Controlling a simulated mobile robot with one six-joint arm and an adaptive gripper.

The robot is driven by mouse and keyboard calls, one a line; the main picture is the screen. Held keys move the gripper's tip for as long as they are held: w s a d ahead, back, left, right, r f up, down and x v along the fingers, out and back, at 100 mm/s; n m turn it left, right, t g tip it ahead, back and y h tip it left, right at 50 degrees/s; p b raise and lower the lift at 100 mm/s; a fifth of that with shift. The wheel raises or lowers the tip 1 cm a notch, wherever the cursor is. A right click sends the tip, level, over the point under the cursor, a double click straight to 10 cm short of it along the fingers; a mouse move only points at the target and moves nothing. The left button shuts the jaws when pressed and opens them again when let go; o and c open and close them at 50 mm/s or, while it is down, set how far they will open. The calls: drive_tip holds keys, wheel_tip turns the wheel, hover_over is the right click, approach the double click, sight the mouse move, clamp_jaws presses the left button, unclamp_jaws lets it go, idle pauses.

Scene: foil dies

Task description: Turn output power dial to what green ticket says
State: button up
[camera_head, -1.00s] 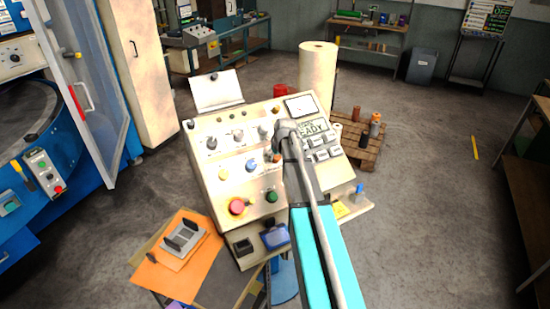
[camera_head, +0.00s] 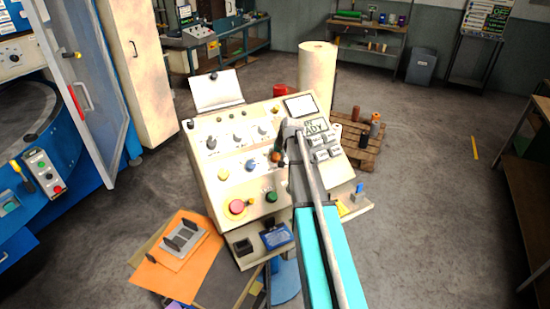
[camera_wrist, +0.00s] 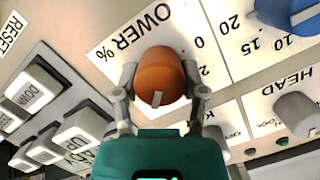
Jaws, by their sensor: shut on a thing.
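The output power dial (camera_wrist: 160,76) is an orange-brown knob on the cream control panel (camera_head: 207,165), with a printed scale marked in % around it, partly hidden. In the wrist view my gripper (camera_wrist: 160,92) has one finger on each side of the dial and is shut on it. A pale pointer mark on the dial points to the bottom of the wrist view. In the head view the dial (camera_head: 276,157) shows small beside my arm, which hides part of the panel. I cannot make out a green ticket for certain.
A blue knob (camera_wrist: 290,14) and a grey HEAD knob (camera_wrist: 296,112) sit close to the dial. UP and DOWN buttons (camera_wrist: 38,84) lie on the other side. A white roll (camera_head: 317,75) stands behind.

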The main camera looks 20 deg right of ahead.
drive_tip(key=o, duration=1.1)
drive_tip(key=shift+o, duration=0.2)
drive_tip(key=shift+s+a, duration=0.15)
drive_tip(key=shift+s, duration=0.15)
drive_tip(key=s+a+f+n+g+b, duration=0.1)
drive_tip(key=s+a+f+n+g, duration=0.1)
drive_tip(key=s+a, duration=0.9)
drive_tip(key=s+a+f+n+g+h+b, duration=0.1)
drive_tip(key=s+a+f+n+g+b, duration=0.1)
drive_tip(key=s+a, duration=1)
drive_tip(key=shift+s+f+n+g, duration=0.4)
drive_tip(key=shift+s+n+g, duration=0.1)
drive_tip(key=shift+s, duration=0.7)
drive_tip(key=shift+a, duration=0.1)
